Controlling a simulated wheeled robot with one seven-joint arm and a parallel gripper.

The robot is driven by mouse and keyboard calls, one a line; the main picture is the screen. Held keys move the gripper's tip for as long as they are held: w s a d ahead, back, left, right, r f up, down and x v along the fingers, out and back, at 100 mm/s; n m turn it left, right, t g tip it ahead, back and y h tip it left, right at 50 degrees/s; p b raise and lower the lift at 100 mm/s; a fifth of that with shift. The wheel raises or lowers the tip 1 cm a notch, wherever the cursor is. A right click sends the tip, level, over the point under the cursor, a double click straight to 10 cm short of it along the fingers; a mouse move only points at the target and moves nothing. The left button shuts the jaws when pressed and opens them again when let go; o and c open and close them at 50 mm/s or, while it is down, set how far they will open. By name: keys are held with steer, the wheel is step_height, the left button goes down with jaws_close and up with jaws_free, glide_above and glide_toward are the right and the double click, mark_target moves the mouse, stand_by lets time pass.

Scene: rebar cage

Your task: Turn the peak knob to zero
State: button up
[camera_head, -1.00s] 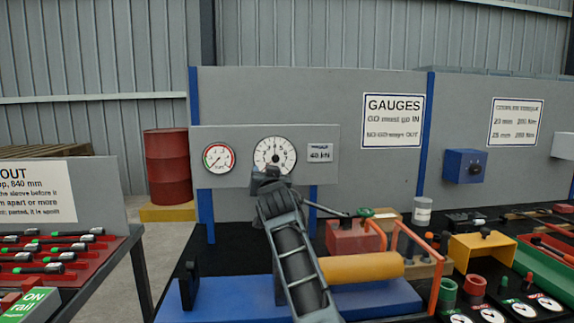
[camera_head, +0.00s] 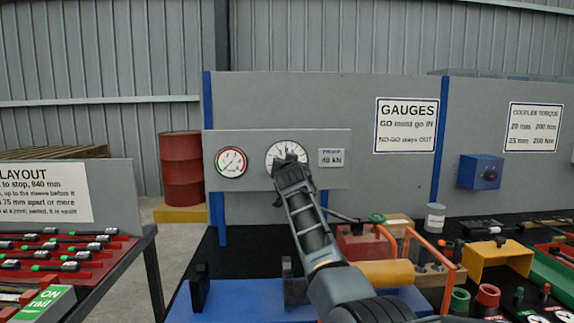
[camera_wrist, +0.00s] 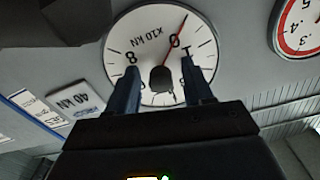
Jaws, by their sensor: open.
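The large white gauge (camera_head: 287,150) sits on the grey panel, its lower part hidden by my gripper (camera_head: 289,163). In the wrist view the dial (camera_wrist: 148,32) appears upside down, marked "x10 kN", with a thin red needle (camera_wrist: 178,34) running from the middle past the 0. A dark knob (camera_wrist: 162,79) stands at the dial's middle. My gripper (camera_wrist: 160,72) is open, one finger on each side of the knob with gaps between. I cannot tell whether the fingertips touch the dial face.
A smaller red-rimmed gauge (camera_head: 231,162) is left of the large one, and a "40 kN" plate (camera_head: 331,157) is right. Below are a blue base (camera_head: 250,300), a yellow cylinder (camera_head: 388,273) and orange bars (camera_head: 449,270). A red drum (camera_head: 182,168) stands behind left.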

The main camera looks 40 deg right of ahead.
steer(key=shift+w+d, duration=0.1)
steer(key=shift+w, duration=0.05)
steer(key=shift+c, duration=0.4)
jaws_close()
